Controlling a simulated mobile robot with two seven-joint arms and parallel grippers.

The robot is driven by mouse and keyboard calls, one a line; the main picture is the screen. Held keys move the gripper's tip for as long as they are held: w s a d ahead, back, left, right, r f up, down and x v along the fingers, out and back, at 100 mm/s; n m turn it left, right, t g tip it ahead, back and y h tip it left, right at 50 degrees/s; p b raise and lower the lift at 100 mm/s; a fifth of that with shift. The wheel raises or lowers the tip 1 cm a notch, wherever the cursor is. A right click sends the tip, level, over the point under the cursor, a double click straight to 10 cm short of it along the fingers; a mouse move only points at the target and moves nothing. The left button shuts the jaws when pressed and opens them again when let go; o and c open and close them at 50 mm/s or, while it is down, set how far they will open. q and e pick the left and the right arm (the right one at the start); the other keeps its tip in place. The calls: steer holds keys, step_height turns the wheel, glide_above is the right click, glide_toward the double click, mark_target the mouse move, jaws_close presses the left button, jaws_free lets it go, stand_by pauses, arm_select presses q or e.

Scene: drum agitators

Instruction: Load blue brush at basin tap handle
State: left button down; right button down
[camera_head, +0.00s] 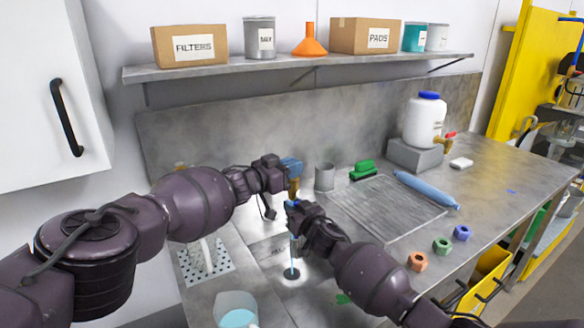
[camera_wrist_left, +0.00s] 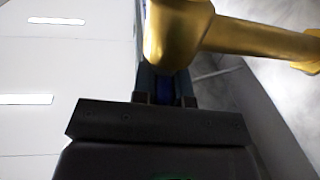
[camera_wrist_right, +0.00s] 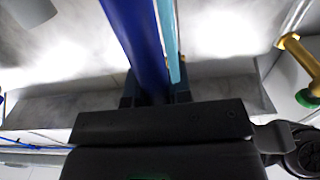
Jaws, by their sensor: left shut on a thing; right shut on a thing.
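The brass basin tap (camera_head: 294,187) stands at the back of the basin; its body also fills the top of the left wrist view (camera_wrist_left: 180,35). My left gripper (camera_head: 284,166) is shut on its blue handle (camera_wrist_left: 165,87). My right gripper (camera_head: 294,207) is shut on the blue brush (camera_wrist_right: 135,40) just below the tap. A thin light-blue strand (camera_wrist_right: 168,40) runs beside the brush handle. In the head view it reaches down towards the dark drain (camera_head: 291,273); I cannot tell whether it is water or part of the brush. The bristles are not clearly visible.
A ribbed drainboard (camera_head: 385,207) and several coloured nuts (camera_head: 442,246) are on the counter. A jug of blue liquid (camera_head: 237,311) stands front left. A shelf (camera_head: 300,65) hangs above.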

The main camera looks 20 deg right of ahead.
arm_select(q)
steer(key=shift+w+r+g, duration=0.1)
steer(key=shift+g, duration=0.4)
steer(key=c, duration=1.1)
jaws_free()
steer(key=shift+c, duration=0.2)
steer(key=shift+a, duration=0.2)
steer(key=shift+a+f, duration=0.2)
steer(key=shift+a, duration=0.2)
steer(key=shift+s+a+r, duration=0.15)
steer(key=shift+s+a, duration=0.15)
steer(key=shift+a, duration=0.4)
steer(key=v, duration=0.9)
steer(key=shift+a, duration=0.2)
steer(key=shift+s, duration=0.1)
